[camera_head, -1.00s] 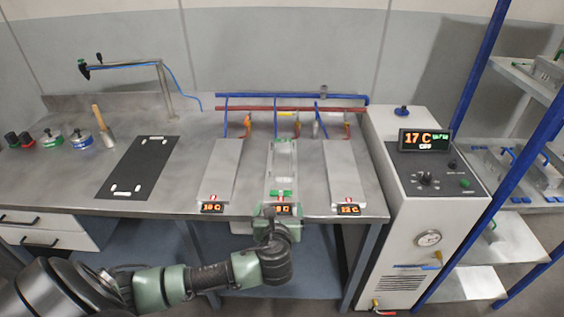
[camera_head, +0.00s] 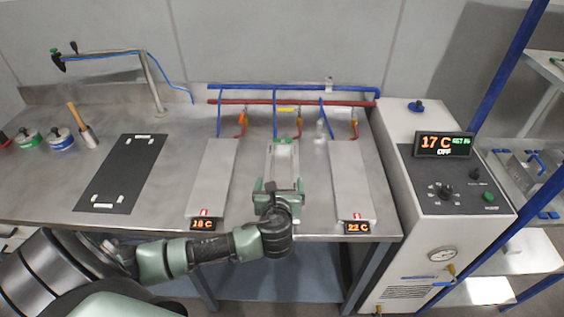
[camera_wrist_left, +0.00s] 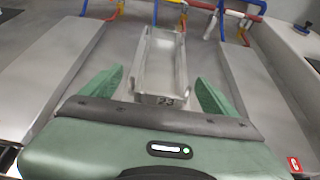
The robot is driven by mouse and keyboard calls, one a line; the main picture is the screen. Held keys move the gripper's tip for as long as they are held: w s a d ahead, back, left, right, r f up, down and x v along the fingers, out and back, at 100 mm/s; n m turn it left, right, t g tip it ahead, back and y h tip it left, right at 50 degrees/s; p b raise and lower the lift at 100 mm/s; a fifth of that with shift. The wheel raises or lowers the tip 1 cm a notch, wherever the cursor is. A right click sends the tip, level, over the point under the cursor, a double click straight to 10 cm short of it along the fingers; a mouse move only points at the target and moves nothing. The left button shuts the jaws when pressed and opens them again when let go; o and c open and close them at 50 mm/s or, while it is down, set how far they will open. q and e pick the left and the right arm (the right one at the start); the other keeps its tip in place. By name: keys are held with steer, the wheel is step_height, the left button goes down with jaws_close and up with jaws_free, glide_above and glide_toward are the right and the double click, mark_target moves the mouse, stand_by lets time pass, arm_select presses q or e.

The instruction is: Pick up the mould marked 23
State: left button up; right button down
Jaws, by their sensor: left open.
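The mould marked 23 (camera_wrist_left: 160,65) is a grey metal trough with its number on the near end face, seen in the left wrist view. In the head view the mould (camera_head: 285,163) lies on the middle plate of the bench. My left gripper (camera_wrist_left: 158,90) is open, with its green fingers on either side of the mould's near end. It does not hold the mould. In the head view the left gripper (camera_head: 279,186) covers the front of the middle plate. My right gripper is not in view.
A left plate (camera_head: 213,178) and a right plate (camera_head: 350,180) flank the middle one. Blue and red pipes (camera_head: 290,102) run behind them. A black mat (camera_head: 122,172) lies left. A control cabinet (camera_head: 440,190) reading 17 C stands right.

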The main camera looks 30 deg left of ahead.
mark_target(282, 178)
arm_select(q)
steer(key=shift+w+a, duration=0.2)
steer(key=shift+w, duration=0.2)
steer(key=p+x, duration=0.1)
steer(key=x, duration=0.5)
steer(key=shift+w+f, duration=0.25)
steer(key=shift+f, duration=0.05)
steer(key=c, duration=1.8)
steer(key=shift+w+r, duration=0.1)
steer(key=shift+r, duration=0.1)
